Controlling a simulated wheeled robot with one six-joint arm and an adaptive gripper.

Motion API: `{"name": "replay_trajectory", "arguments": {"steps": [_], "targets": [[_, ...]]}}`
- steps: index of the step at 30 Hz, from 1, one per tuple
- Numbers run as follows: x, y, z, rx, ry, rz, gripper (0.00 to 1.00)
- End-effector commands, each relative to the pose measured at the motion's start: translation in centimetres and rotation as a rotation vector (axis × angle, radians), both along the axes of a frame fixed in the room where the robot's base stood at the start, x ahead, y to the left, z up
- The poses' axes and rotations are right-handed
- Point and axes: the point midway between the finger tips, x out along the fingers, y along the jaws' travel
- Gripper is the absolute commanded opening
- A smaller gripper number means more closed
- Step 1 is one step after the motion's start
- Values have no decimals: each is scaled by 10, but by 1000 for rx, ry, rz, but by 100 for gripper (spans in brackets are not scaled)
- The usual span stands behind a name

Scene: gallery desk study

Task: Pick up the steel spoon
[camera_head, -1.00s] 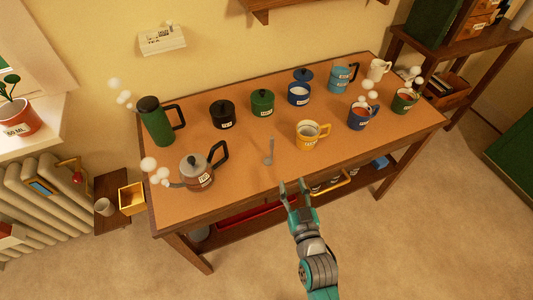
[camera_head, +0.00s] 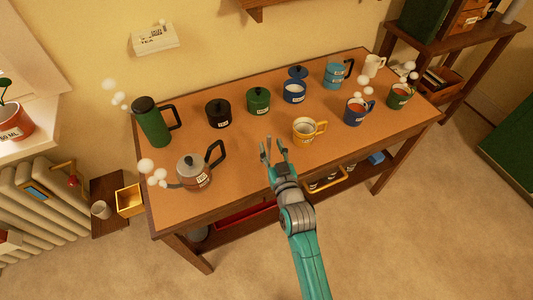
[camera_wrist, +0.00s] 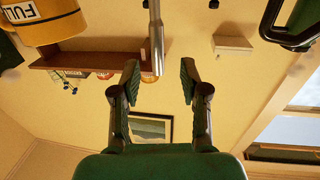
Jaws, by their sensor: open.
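The steel spoon is a thin grey metal piece near the front middle of the desk. In the head view its handle (camera_head: 268,143) shows between my fingers and its lower part is mostly hidden by my gripper (camera_head: 274,145). My gripper is open and holds nothing.
The yellow mug (camera_head: 304,132) stands close right of my gripper. The grey kettle (camera_head: 193,173) with a black handle stands to the left. The green pot (camera_head: 258,101) and black pot (camera_head: 218,114) are behind. The wooden desk (camera_head: 240,190) is clear at its front edge.

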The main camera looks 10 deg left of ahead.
Motion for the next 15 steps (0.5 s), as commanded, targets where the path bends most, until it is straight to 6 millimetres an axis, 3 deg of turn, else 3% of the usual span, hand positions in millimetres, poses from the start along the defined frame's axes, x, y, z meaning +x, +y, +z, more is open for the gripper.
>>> {"name": "replay_trajectory", "arguments": {"steps": [6,15], "targets": [[28,11,6,1,-2,0,45],[35,14,5,0,-1,0,45]]}}
